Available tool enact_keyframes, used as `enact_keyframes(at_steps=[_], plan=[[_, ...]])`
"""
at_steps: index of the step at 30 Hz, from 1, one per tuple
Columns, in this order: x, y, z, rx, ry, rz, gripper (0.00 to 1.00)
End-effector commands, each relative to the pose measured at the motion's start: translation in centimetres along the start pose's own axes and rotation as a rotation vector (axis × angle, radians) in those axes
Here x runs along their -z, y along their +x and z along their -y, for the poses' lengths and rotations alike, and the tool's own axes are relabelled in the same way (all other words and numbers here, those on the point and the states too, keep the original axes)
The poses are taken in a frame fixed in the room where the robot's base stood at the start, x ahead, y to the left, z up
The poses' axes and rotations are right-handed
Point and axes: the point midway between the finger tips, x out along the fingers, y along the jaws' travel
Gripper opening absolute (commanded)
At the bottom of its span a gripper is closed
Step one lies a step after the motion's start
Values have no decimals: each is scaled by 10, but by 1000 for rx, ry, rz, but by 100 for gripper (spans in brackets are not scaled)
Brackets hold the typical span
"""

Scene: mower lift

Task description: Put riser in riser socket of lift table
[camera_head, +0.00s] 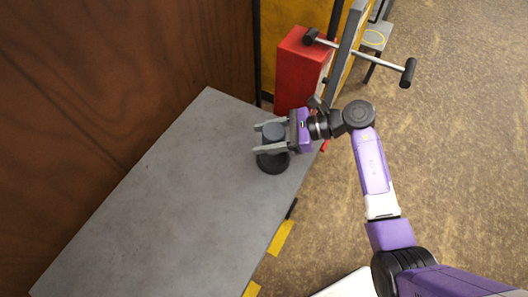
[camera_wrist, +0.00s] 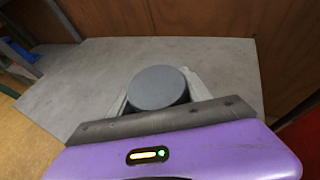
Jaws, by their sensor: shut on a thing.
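The riser is a dark grey cylinder (camera_head: 273,131) with a round flat top. My gripper (camera_head: 258,139) is shut on it from the right, with one finger on either side. In the wrist view the riser's grey top (camera_wrist: 158,87) shows between the fingers (camera_wrist: 157,98), and its lower part is hidden. A wider black round piece (camera_head: 272,163) shows just below the riser in the head view, over the near right part of the grey tabletop (camera_head: 165,190). I cannot tell whether this is the riser's foot or the socket, or whether the riser touches the table.
A red box (camera_head: 297,70) stands beyond the table's right corner, beside a grey post with a black-gripped handlebar (camera_head: 360,58). A brown wooden wall (camera_head: 120,80) runs along the left. Yellow stripes (camera_head: 281,238) mark the table's right edge. Most of the tabletop is bare.

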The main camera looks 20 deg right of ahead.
Motion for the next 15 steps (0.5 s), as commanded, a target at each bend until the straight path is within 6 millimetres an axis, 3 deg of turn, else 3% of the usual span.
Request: enact_keyframes(at_steps=[3, 10, 15], plan=[[20, 8, 0, 1, 3, 1, 3], [36, 15, 1, 2, 0, 1, 3], [60, 25, 1, 1, 2, 1, 3]])
